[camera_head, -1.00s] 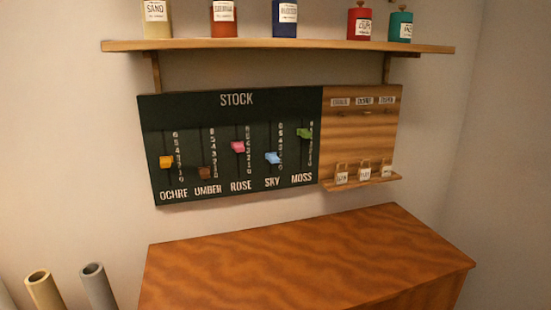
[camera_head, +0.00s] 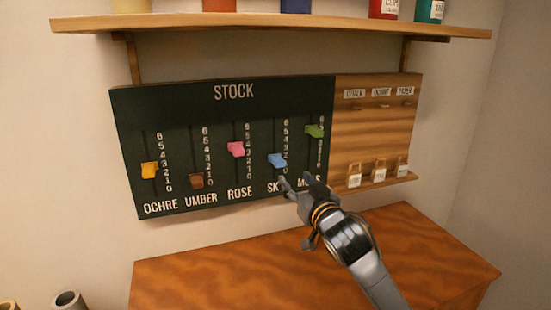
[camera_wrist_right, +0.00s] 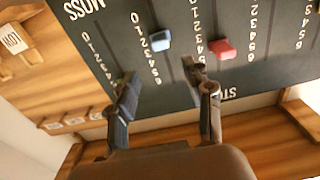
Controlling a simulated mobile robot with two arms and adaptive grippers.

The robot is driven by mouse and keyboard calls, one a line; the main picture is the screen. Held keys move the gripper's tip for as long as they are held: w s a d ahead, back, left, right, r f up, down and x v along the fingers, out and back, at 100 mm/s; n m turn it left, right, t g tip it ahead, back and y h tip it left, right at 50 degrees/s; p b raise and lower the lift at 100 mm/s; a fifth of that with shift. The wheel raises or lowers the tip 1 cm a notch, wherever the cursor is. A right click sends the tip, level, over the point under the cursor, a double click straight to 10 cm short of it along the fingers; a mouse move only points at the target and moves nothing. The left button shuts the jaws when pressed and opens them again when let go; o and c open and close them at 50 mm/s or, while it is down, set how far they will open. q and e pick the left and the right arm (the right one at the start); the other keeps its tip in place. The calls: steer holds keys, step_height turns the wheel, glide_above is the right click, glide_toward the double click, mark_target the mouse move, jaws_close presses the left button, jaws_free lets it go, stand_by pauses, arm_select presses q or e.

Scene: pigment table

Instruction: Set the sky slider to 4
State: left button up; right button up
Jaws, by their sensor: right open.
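The blue sky slider knob (camera_head: 277,160) sits low on its slot in the dark stock board (camera_head: 234,110), beside about the 2 of its scale; I cannot read it exactly. The knob also shows in the right wrist view (camera_wrist_right: 160,41), beyond my fingertips. My right gripper (camera_head: 299,184) is open and empty, in front of the board, just below and right of the knob, covering part of the SKY and MOSS labels. Its two spread fingers show in the wrist view (camera_wrist_right: 162,82), apart from the knob. My left gripper is not in view.
The pink rose knob (camera_head: 236,149) and green moss knob (camera_head: 314,131) flank the sky slot. Umber (camera_head: 196,181) and ochre (camera_head: 149,170) knobs are further left. A wooden panel (camera_head: 370,130) with tags adjoins the board. A shelf (camera_head: 270,27) is above, a bare wooden top (camera_head: 240,275) below.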

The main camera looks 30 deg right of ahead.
mark_target(281, 163)
steer(key=p+x, duration=0.1)
steer(key=x, duration=0.3)
steer(key=p+x, duration=0.1)
steer(key=x, duration=0.4)
steer(key=shift+w+r, duration=0.15)
steer(key=shift+r, duration=0.05)
steer(key=shift+p+x, duration=0.35)
steer(key=shift+x, duration=0.8)
steer(key=shift+w+a, duration=0.1)
steer(key=shift+w, duration=0.2)
steer(key=shift+c, duration=0.4)
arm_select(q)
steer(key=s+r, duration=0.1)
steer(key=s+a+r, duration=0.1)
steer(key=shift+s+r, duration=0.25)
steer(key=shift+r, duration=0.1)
arm_select(e)
jaws_close()
